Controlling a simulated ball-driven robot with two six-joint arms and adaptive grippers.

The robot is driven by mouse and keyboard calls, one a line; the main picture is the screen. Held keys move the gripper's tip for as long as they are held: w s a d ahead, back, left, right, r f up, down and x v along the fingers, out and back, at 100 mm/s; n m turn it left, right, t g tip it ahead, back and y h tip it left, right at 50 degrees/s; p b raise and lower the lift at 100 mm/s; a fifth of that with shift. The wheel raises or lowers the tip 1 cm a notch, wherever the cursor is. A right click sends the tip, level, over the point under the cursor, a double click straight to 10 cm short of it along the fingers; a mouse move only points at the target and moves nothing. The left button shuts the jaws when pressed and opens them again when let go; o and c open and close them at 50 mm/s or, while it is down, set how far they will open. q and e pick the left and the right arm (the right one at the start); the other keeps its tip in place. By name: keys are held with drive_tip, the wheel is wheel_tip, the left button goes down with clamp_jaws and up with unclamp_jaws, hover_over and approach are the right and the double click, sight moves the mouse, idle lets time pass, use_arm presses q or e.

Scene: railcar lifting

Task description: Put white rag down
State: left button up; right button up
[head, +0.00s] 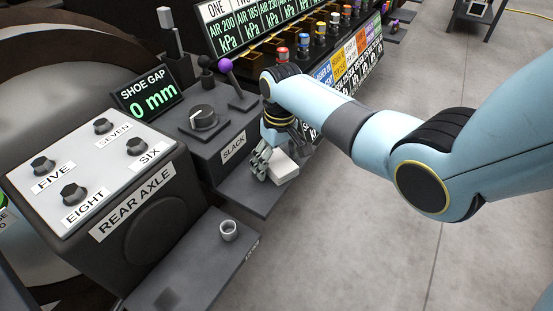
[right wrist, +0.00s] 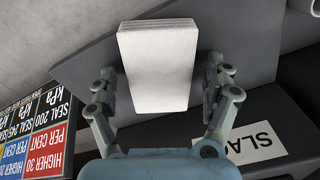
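The white rag (right wrist: 157,65) is a folded, block-like stack with a woven texture. In the head view the rag (head: 285,168) lies at the dark shelf (head: 262,198) below the SLACK label. My right gripper (head: 268,160) is at the rag, pointing down. In the right wrist view its two fingers stand on either side of the rag, with a small gap showing on each side, so it looks open. Whether the rag rests fully on the shelf is hard to tell. My left gripper is out of view.
A REAR AXLE box (head: 165,222) with several knobs stands at the left. A small grey cup (head: 228,230) sits on a lower shelf. A purple-knobbed lever (head: 226,66) and a dial (head: 203,117) are behind the gripper. Colourful valves and kPa labels line the back. Open floor lies right.

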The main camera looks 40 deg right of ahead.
sight(279, 160)
wheel_tip(279, 160, up, 12)
drive_tip(key=p, duration=0.4)
drive_tip(key=shift+s+d+r+p, duration=0.15)
drive_tip(key=shift+s+p, duration=0.1)
drive_tip(key=shift+p, duration=0.1)
